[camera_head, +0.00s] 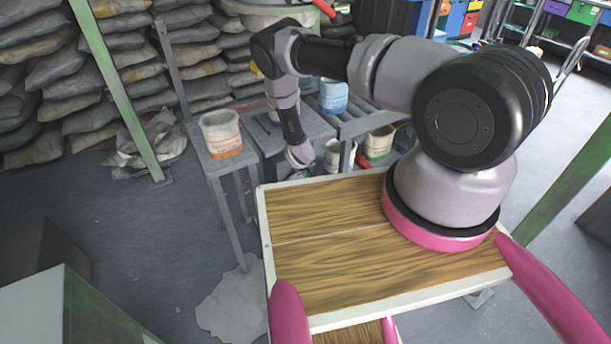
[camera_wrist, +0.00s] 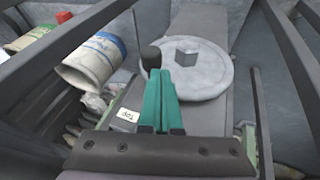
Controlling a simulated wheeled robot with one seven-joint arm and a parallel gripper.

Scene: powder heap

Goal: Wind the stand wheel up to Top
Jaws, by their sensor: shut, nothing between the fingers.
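The stand wheel (camera_wrist: 205,78) is a pale grey disc with a square hub (camera_wrist: 187,50) in the wrist view. A dark round knob (camera_wrist: 150,57) stands up at its left side. A small white label reading "Top" (camera_wrist: 128,115) lies to the left of my fingers, on the near side of the wheel. My gripper (camera_wrist: 157,74) has teal fingers, closed together and empty. The fingertips are close to the knob; whether they touch it I cannot tell. In the head view my arm hangs down over the grey stands, and the wheel cannot be made out clearly.
In the head view, a white and orange tub (camera_head: 221,133) and a blue tub (camera_head: 333,96) stand near my arm. Stacked sacks (camera_head: 125,55) fill the back left. A green post (camera_head: 120,90) rises nearby.

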